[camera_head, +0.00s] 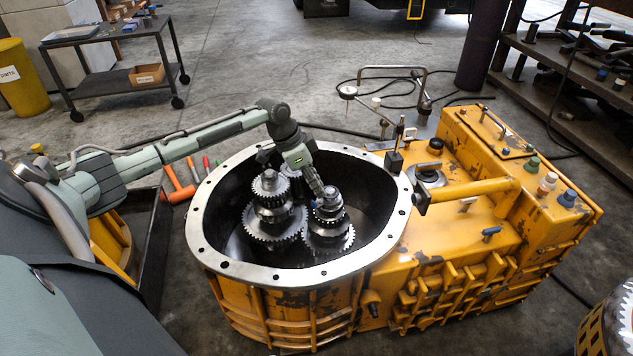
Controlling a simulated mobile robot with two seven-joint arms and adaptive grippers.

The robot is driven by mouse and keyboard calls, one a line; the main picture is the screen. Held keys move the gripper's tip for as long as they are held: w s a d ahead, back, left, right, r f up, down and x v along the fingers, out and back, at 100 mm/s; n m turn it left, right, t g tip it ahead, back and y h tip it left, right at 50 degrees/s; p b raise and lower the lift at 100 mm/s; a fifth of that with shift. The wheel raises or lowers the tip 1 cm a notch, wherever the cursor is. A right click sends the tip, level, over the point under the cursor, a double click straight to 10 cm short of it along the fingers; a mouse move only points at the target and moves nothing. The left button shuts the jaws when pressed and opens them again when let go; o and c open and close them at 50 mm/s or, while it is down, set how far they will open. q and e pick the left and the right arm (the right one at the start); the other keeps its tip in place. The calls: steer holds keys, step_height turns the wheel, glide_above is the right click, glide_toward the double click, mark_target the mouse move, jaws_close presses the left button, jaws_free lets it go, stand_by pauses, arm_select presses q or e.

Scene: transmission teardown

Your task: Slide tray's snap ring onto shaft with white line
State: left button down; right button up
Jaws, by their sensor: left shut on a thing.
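The open round housing (196,232) of the yellow transmission holds gear stacks on upright shafts. The left gear stack (270,210) has a large toothed gear low down. The right gear stack (329,232) stands beside it, with its shaft top under my gripper. My left gripper (321,193) reaches down into the housing, its fingertips at the top of the right stack. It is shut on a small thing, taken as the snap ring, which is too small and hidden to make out. I cannot make out a white line on either shaft. My right gripper is out of view.
The housing's bolt-holed rim surrounds the gears. A yellow gearbox body (455,235) with a round bar (468,192) extends right. A dark tray (153,250) stands left of the housing, near coloured tool handles (180,185). A cart (110,80) stands behind on open floor.

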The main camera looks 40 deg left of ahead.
arm_select(q)
steer(key=shift+f, duration=0.7)
steer(key=c, duration=1.3)
jaws_free()
steer(key=shift+o, duration=0.6)
steer(key=o, duration=0.4)
steer(key=shift+c, duration=0.2)
step_height(320, 180, up, 8)
steer(key=p, duration=0.8)
